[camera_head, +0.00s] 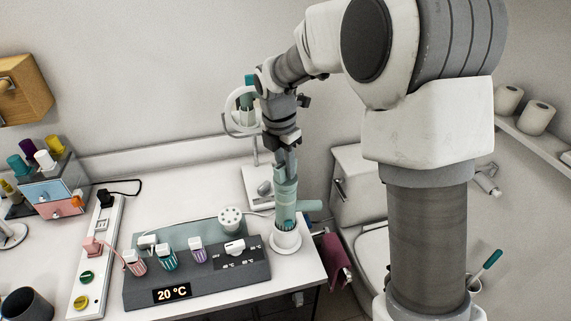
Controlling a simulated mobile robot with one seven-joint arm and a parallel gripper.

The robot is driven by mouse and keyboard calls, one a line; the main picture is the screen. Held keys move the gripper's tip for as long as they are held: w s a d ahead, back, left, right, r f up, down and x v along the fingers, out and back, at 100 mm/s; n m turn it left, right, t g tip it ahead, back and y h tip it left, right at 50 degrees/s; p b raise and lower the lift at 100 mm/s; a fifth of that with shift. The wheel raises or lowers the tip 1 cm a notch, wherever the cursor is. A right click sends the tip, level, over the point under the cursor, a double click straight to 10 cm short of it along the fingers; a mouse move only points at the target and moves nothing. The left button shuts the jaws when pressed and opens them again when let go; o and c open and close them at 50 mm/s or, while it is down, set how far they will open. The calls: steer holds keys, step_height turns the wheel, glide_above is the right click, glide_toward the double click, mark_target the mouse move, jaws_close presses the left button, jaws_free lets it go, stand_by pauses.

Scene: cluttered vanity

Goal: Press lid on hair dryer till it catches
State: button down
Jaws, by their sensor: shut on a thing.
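A pale teal hair dryer (286,197) stands on end at the front right of the vanity top, with a stub (311,205) pointing right. Its lower end is in a white round holder (287,241). My gripper (286,163) points down right above the dryer, in line with it. It is shut on a small grey-teal piece at the dryer's top end, which looks like the lid. The fingers hide most of that piece. I cannot tell whether a gap is left between lid and dryer.
A dark grey console (200,278) with several coloured plugs and a "20 °C" display is left of the holder. A white stand with a ring (238,112) rises close behind my gripper. The vanity's right edge is near the holder; a dark red cloth (337,257) hangs beyond.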

stand_by(0.9)
steer(key=shift+c, duration=0.7)
jaws_free()
steer(key=shift+r+p, duration=3.1)
steer(key=shift+r, duration=0.4)
